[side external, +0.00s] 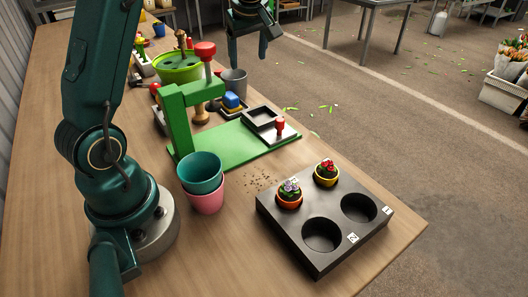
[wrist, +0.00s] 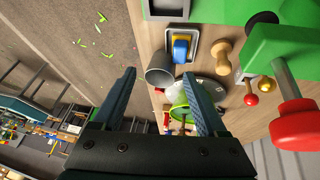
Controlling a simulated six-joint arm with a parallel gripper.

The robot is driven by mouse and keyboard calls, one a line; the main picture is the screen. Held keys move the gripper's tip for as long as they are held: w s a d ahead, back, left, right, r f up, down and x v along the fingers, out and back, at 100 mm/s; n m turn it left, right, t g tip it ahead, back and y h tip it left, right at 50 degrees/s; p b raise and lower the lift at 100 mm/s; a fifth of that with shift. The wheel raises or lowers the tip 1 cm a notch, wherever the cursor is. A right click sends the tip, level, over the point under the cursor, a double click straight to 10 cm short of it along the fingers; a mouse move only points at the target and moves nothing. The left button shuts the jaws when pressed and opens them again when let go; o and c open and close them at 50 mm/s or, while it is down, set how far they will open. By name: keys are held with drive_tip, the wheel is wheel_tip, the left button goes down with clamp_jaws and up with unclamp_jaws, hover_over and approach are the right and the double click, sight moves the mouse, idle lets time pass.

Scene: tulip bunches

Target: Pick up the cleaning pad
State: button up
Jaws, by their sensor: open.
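The cleaning pad (side external: 232,101) is a small blue and yellow block resting on a small dark tray (side external: 240,111) behind the green press. In the wrist view the pad (wrist: 181,47) shows beyond the fingertips, with its yellow and blue parts visible. My gripper (side external: 248,50) is open and empty, above the far side of the table near its right edge. In the wrist view my gripper (wrist: 159,75) has its two fingers wide apart, with a grey cup (wrist: 160,72) seen between and beyond them. The pad is apart from the fingers.
The grey cup (side external: 234,82) stands close behind the pad. The green press (side external: 180,120) with its red knob (side external: 205,50) stands left of it. A square metal frame (side external: 263,117) lies to its right. Stacked pots (side external: 202,175) and a black planter tray (side external: 275,227) are nearer.

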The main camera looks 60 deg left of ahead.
drive_tip(key=n+g, duration=0.1)
approach(232, 96)
drive_tip(key=w, duration=0.2)
drive_tip(key=shift+g, duration=0.7)
drive_tip(key=x, duration=0.6)
drive_tip(key=s+x, duration=0.1)
drive_tip(key=x, duration=0.1)
drive_tip(key=shift+a+f, duration=0.3)
drive_tip(key=shift+a, duration=0.05)
clamp_jaws()
drive_tip(key=shift+w+d+r, duration=0.1)
drive_tip(key=shift+d+r, duration=0.35)
drive_tip(key=shift+r, duration=0.05)
drive_tip(key=d+r, duration=0.7)
drive_tip(key=d, duration=0.6)
drive_tip(key=shift+d, duration=0.1)
